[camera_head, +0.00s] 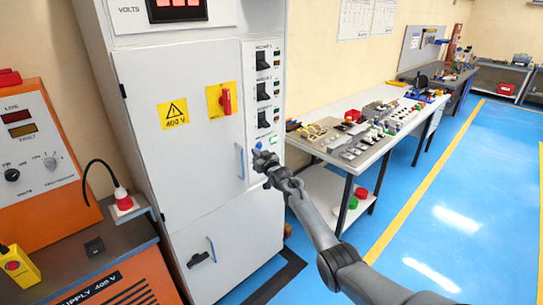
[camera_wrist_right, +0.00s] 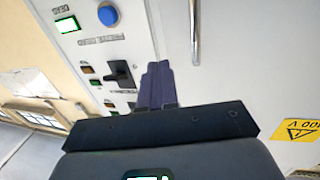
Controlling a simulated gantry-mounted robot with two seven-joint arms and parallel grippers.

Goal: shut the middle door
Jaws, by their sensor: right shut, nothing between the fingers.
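The middle door (camera_head: 200,135) is a white panel on the tall cabinet, with a yellow 400 V sign (camera_head: 173,113), a red rotary switch (camera_head: 226,99) and a vertical bar handle (camera_head: 240,162). It looks flush or nearly flush with the cabinet front; I cannot tell if a small gap is left. In the right wrist view the door (camera_wrist_right: 245,65) and its handle (camera_wrist_right: 194,30) show on the right. My right gripper (camera_head: 260,156) is shut and empty, beside the handle, in front of the switch strip. Its dark fingers (camera_wrist_right: 156,85) lie near the door's edge. Contact is unclear.
The switch strip (camera_head: 264,100) carries black switches and a blue button (camera_wrist_right: 108,15). A lower door (camera_head: 230,245) is below. A workbench (camera_head: 365,135) with parts stands right; blue floor is clear beyond.

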